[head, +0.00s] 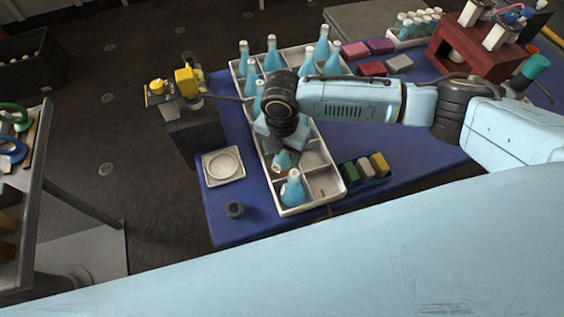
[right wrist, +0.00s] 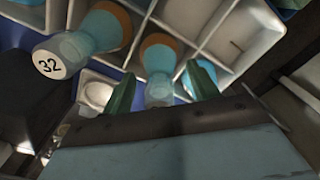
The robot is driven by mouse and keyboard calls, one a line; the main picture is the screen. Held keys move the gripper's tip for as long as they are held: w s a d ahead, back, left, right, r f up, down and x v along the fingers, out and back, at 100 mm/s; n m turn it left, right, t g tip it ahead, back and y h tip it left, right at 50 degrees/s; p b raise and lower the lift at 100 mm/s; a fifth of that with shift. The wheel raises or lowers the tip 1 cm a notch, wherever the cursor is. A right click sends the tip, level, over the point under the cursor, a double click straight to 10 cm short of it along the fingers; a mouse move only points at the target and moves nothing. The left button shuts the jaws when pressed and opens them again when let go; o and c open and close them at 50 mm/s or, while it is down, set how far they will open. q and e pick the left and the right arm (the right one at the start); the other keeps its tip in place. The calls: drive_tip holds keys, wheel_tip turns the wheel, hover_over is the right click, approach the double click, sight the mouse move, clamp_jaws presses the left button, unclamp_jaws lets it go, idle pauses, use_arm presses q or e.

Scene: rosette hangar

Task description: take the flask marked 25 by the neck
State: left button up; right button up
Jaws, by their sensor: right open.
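Light blue flasks (head: 293,190) stand in a white compartment tray (head: 322,168) on the blue table. My right gripper (head: 281,150) is over the tray's near half, pointing down, with another flask (head: 282,161) partly hidden beneath it. In the right wrist view the open right gripper (right wrist: 161,88) has green fingers on either side of a flask's pale neck (right wrist: 158,88); contact cannot be told. That flask's number is not readable. A flask marked 32 (right wrist: 88,38) is left of the fingers. I cannot read a 25 anywhere. My left gripper is not in view.
More flasks (head: 272,55) fill the tray's far end. A square white dish (head: 222,166) and dark ring (head: 234,209) lie to its left. A small bin with coloured blocks (head: 366,170) is close on its right. A yellow device (head: 187,82) stands beyond the table's left edge.

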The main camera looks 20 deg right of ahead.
drive_tip(key=shift+r, duration=0.1)
drive_tip(key=c, duration=0.9)
